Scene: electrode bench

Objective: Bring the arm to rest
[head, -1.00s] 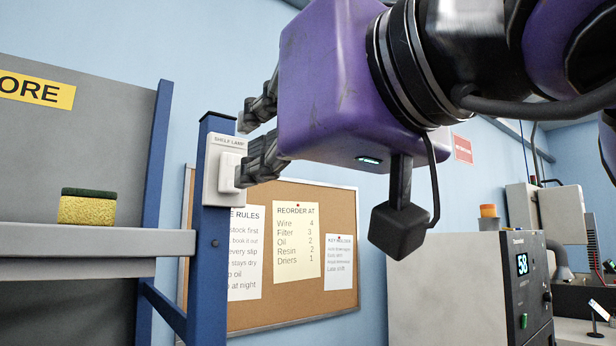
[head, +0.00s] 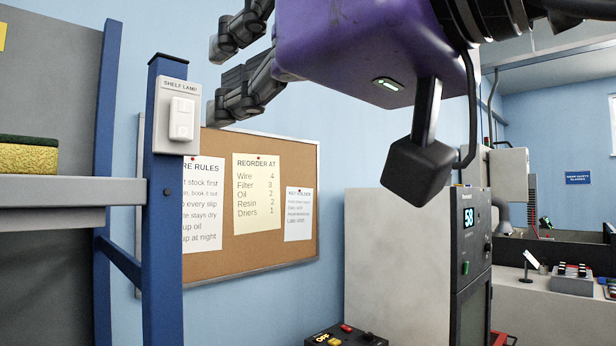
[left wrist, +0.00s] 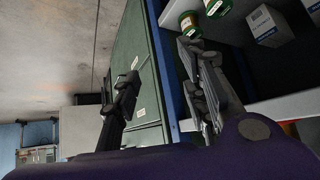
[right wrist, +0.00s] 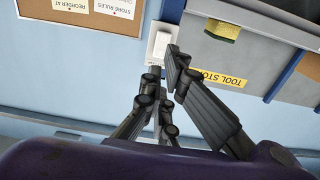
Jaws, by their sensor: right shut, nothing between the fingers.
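My right gripper (head: 214,80) is in the upper middle of the head view, at the end of its purple wrist. It is shut with nothing in it. It is just right of the white shelf lamp switch (head: 181,118) on the blue post, apart from it in the picture. In the right wrist view the right gripper (right wrist: 161,68) shows below the same switch (right wrist: 161,44). My left gripper (left wrist: 159,60) shows only in the left wrist view. Its fingers are spread, and nothing is seen between them.
A blue shelf post (head: 163,240) and grey shelf (head: 60,219) with a sponge (head: 28,155) stand at left. A cork board (head: 223,240) hangs behind. A grey machine (head: 400,265) stands at right. Green-labelled tins (left wrist: 189,22) and a box (left wrist: 268,26) sit near the left gripper.

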